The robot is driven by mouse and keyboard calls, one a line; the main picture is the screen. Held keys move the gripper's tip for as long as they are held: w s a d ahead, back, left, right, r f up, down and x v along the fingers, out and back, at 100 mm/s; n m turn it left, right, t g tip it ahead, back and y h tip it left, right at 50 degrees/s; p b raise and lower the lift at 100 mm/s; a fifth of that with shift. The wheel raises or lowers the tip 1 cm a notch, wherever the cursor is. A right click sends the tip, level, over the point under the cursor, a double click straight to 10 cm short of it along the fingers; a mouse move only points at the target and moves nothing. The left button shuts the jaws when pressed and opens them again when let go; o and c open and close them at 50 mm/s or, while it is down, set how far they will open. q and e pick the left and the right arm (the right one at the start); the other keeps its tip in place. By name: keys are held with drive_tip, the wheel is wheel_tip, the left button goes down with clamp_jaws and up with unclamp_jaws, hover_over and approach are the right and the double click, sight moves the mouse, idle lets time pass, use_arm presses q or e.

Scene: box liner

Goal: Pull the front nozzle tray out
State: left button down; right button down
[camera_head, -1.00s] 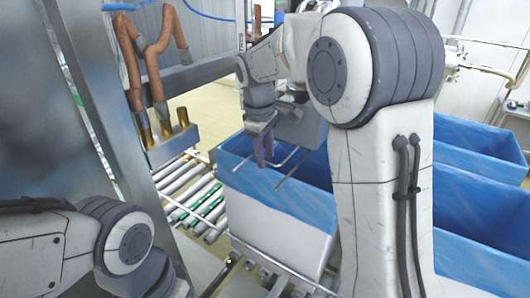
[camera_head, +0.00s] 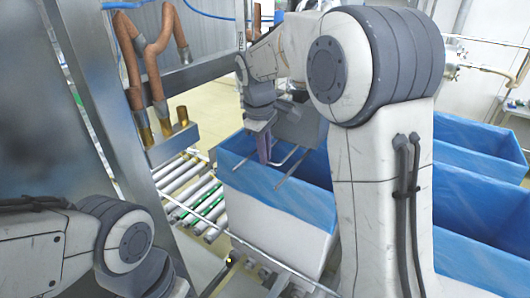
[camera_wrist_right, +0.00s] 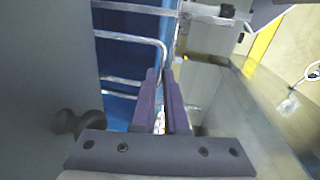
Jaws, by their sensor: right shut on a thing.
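My right gripper (camera_head: 264,148) reaches down over the near blue-lined box (camera_head: 255,176). Its purple fingers are nearly together in the right wrist view (camera_wrist_right: 160,95). They are shut at a thin metal bar (camera_wrist_right: 130,37), a bent loop whose end meets the fingertips; the exact contact is hidden. The loop (camera_head: 292,152) and a rod beside it show in the head view below a grey housing (camera_head: 302,122); I cannot tell whether this is the tray. A grey nozzle block (camera_head: 172,144) with brass nozzles and brown hoses stands at left. My left gripper is out of view.
A roller conveyor (camera_head: 185,185) lies left of the near box. More blue-lined boxes (camera_head: 475,200) stand at right. A steel frame post (camera_head: 95,90) rises at left. Yellow floor (camera_head: 215,105) is clear behind the conveyor.

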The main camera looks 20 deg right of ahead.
idle(0.9)
drive_tip(key=s+a+b, duration=0.1)
drive_tip(key=s+a, duration=0.9)
drive_tip(key=a, duration=0.3)
drive_tip(key=shift+r, duration=0.1)
drive_tip(key=c, duration=0.9)
unclamp_jaws()
drive_tip(key=shift+c, duration=0.2)
wheel_tip(320, 180, up, 10)
drive_tip(key=s+a+b, duration=0.1)
drive_tip(key=shift+a+r, duration=0.15)
